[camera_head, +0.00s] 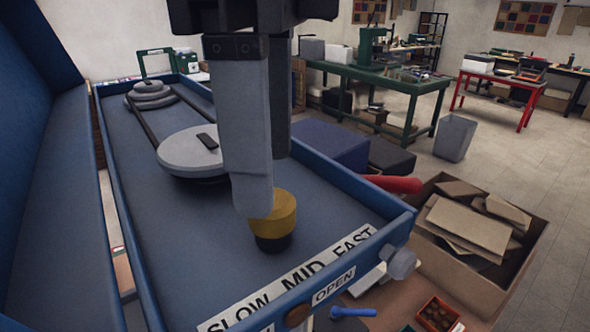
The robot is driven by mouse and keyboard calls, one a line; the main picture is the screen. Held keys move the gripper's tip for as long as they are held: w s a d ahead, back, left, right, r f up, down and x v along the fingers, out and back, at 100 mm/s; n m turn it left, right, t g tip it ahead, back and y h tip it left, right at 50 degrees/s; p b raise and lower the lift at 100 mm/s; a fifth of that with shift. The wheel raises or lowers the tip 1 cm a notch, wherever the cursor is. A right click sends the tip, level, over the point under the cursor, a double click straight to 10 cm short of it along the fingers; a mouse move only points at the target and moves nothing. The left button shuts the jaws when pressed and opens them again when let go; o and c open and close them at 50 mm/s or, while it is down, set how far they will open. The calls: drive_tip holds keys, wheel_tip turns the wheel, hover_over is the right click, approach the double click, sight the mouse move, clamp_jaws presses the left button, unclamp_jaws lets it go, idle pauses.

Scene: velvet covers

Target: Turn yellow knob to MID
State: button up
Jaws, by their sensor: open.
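The yellow knob (284,219) sits on a black base inside the blue-walled tray, near its front edge. A white label strip (290,284) on the front edge in front of it reads SLOW, MID, FAST. My gripper (262,205) comes down from above, with one grey finger in front of the knob's upper left side, hiding part of it. A second, darker finger shows behind the first. The gripper is open; I cannot tell whether a finger touches the knob. I see no clear pointer mark on the knob, so its setting cannot be read.
A grey disc pulley (190,153) and a smaller stepped pulley (148,92) with a belt lie farther back in the tray. A red handle (396,184) sticks out at the right. A cardboard box (480,240) stands right. An OPEN label (334,286) is on the front.

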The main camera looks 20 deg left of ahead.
drive_tip(key=shift+r, duration=2.05)
